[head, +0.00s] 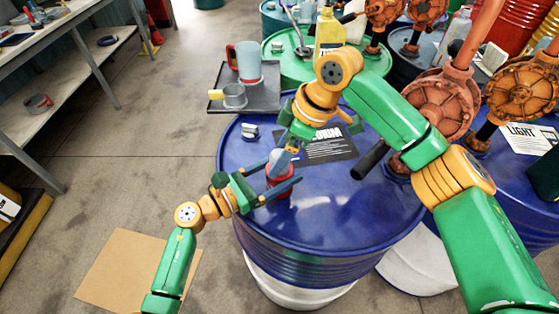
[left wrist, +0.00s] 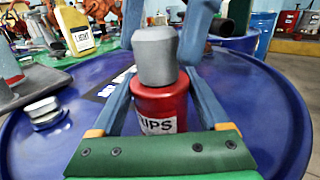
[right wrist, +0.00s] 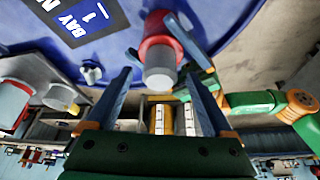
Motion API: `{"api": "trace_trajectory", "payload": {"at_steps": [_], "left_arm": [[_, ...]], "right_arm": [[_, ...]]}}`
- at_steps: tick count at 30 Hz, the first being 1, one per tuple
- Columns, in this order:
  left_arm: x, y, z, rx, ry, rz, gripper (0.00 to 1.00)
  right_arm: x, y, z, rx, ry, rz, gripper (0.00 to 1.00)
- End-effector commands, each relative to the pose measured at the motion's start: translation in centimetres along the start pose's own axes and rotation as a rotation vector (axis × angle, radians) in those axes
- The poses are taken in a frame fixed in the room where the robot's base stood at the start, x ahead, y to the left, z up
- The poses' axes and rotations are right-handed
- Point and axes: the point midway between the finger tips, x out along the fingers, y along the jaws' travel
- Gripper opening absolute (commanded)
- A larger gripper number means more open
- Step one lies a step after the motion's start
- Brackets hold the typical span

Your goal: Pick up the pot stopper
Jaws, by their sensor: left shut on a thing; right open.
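The pot stopper (head: 279,161) is a grey, rounded plug. It sits upright in the mouth of a small red pot (head: 281,187) on the blue drum. In the left wrist view, the stopper (left wrist: 156,55) stands above the labelled red pot (left wrist: 160,105). My left gripper (head: 277,191) is shut on the red pot, one blue finger along each side. My right gripper (head: 285,152) is open above the stopper. In the right wrist view, the stopper (right wrist: 160,70) shows ahead, between the spread fingers (right wrist: 158,85). Whether a right finger touches it is unclear.
The blue drum (head: 330,215) has a black label plate (head: 330,142) and a small grey bung (head: 250,131). A black pipe (head: 370,160) rises to the right. A dark tray (head: 262,98) holds a mug (head: 249,63) and a metal cup (head: 234,96) behind.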

Motion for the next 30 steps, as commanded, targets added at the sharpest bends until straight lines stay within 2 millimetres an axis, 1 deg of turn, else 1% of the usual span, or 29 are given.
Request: {"api": "trace_trajectory", "payload": {"at_steps": [1,3,8,9,11,12,14,15,17,18,24,26,29,30], "left_arm": [[0.0,0.0,-0.1,-0.001,0.002,-0.001,0.00],[0.0,0.0,-0.1,-0.001,0.002,-0.001,0.00],[0.0,0.0,-0.1,-0.001,0.002,0.000,0.00],[0.0,0.0,-0.1,-0.001,0.002,0.000,0.00],[0.0,0.0,-0.1,-0.001,0.002,0.000,0.00],[0.0,0.0,-0.1,-0.001,0.002,0.000,0.00],[0.0,0.0,-0.1,-0.001,0.002,0.000,0.00],[0.0,0.0,-0.1,-0.001,0.002,0.000,0.00],[0.0,0.0,-0.1,-0.001,0.002,0.000,0.00],[0.0,0.0,-0.1,-0.001,0.002,0.000,0.00],[0.0,0.0,-0.1,-0.001,0.002,0.000,0.00],[0.0,0.0,-0.1,-0.001,0.002,0.000,0.00],[0.0,0.0,-0.1,-0.001,0.002,0.000,0.00],[0.0,0.0,-0.1,-0.001,0.002,0.000,0.00]], "right_arm": [[0.6,0.0,0.0,0.001,-0.001,0.000,0.86],[1.0,0.0,0.0,0.001,0.000,0.001,0.86],[1.0,0.0,0.0,0.000,0.000,0.002,0.86],[1.0,0.0,0.0,0.001,0.000,0.002,0.81],[1.0,0.0,0.0,0.001,0.001,0.002,0.65],[1.0,0.0,0.0,0.001,0.001,0.002,0.54],[0.9,0.0,0.0,0.001,0.001,0.002,0.38],[0.9,0.0,0.0,0.001,0.001,0.001,0.27],[0.9,0.0,0.0,0.001,0.001,0.001,0.11],[0.9,0.0,0.0,0.001,0.001,0.001,0.00],[0.9,0.0,0.0,0.001,0.001,0.002,0.00],[0.5,0.1,-0.2,0.000,0.003,0.003,0.00],[-1.4,0.0,-1.1,-0.001,0.004,0.003,0.00],[-2.5,0.1,-1.5,-0.001,0.005,0.005,0.00]]}}
